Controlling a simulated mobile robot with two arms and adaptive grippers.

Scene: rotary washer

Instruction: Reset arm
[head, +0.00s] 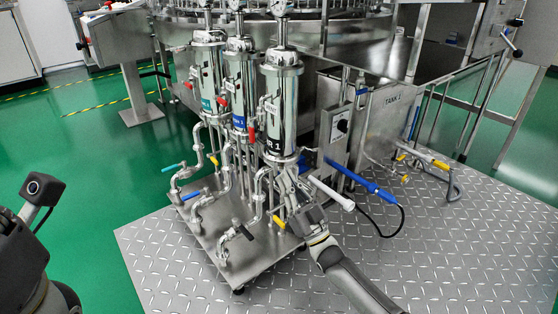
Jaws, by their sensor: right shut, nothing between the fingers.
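My right arm comes in from the bottom right. Its gripper (289,186) is at the pipework just below the rightmost steel filter cylinder (281,105), in front of the stand. Its fingers are shut with nothing held between them; whether they touch the pipe behind them I cannot tell. A yellow valve handle (279,222) is just left of and below the gripper. Part of my left arm shows at the left edge, with a small camera on it, but the left gripper's fingers are out of view.
Two more cylinders (241,85) stand to the left, with teal, blue and black valve handles (244,232) low in front. A blue-and-white spray wand (365,183) with a black hose is right of the gripper. The diamond-plate floor (450,260) is clear at right.

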